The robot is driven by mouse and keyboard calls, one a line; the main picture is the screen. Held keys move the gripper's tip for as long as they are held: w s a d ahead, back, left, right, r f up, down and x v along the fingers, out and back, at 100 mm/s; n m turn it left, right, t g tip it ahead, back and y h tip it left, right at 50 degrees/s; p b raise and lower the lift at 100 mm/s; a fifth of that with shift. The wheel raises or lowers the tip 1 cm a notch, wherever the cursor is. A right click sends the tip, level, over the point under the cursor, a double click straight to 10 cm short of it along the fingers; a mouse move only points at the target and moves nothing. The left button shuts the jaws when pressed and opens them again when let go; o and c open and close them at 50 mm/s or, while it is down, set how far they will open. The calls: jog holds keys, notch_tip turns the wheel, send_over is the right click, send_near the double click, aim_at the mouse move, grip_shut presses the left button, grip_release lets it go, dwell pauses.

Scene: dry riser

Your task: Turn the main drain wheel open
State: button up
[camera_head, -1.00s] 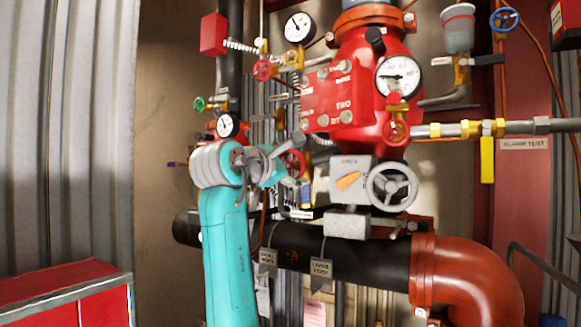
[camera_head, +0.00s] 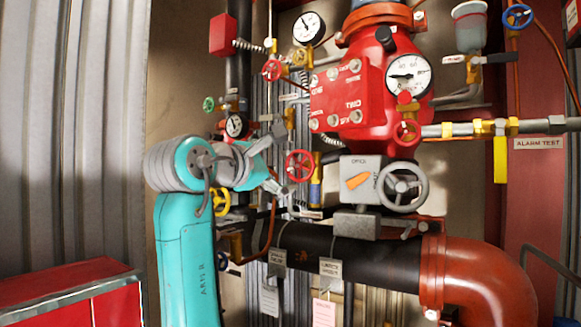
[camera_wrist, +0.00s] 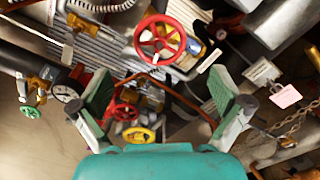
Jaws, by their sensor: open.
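A red handwheel (camera_head: 300,165) stands on the pipework just right of my gripper (camera_head: 276,160). It also shows above the fingers in the wrist view (camera_wrist: 160,37). A yellow handwheel (camera_head: 220,202) is lower left, partly behind my arm. In the wrist view it lies low between the fingers (camera_wrist: 139,136), beside a smaller red wheel (camera_wrist: 124,110). A grey handwheel (camera_head: 400,187) sits on a grey box with an orange pointer. I cannot tell from the labels which wheel is the main drain. My gripper (camera_wrist: 160,82) is open, with nothing held between its fingers.
A large black pipe (camera_head: 345,252) runs below, with hanging tags (camera_head: 330,270), into a red elbow (camera_head: 480,280). The red valve body (camera_head: 385,110) and gauges are above. A red cabinet (camera_head: 70,300) stands lower left. Thin pipes crowd the space near my gripper.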

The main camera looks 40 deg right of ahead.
jog(key=shift+v, duration=1.5)
